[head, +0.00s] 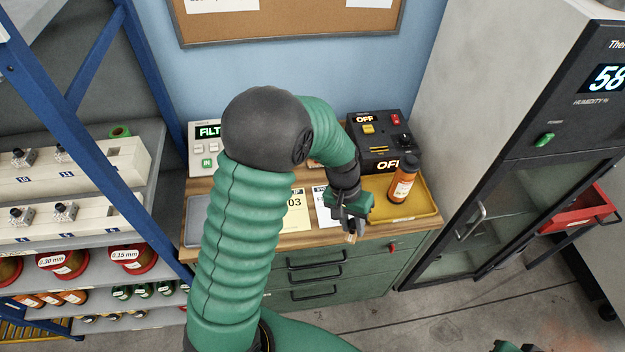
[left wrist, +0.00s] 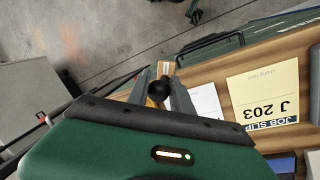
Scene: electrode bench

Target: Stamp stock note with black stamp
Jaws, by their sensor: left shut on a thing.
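My left gripper (head: 351,228) is shut on a small stamp, above the front edge of the wooden bench top. In the left wrist view the stamp shows a black round knob (left wrist: 159,88) between the fingers (left wrist: 158,84) and a light wooden part beyond it. The stamp's face is hidden. A white note (head: 326,206), likely the stock note, lies beside the gripper, partly covered by it. It also shows in the left wrist view (left wrist: 207,105), its text hidden. My right gripper (head: 510,346) shows only as a dark green piece at the bottom edge.
A yellow job slip (head: 297,212) marked J 203 lies left of the white note. A yellow tray (head: 420,207) with an orange bottle (head: 402,182) stands to the right. A black switch box (head: 380,140) stands behind. A grey tray (head: 195,208) is at left.

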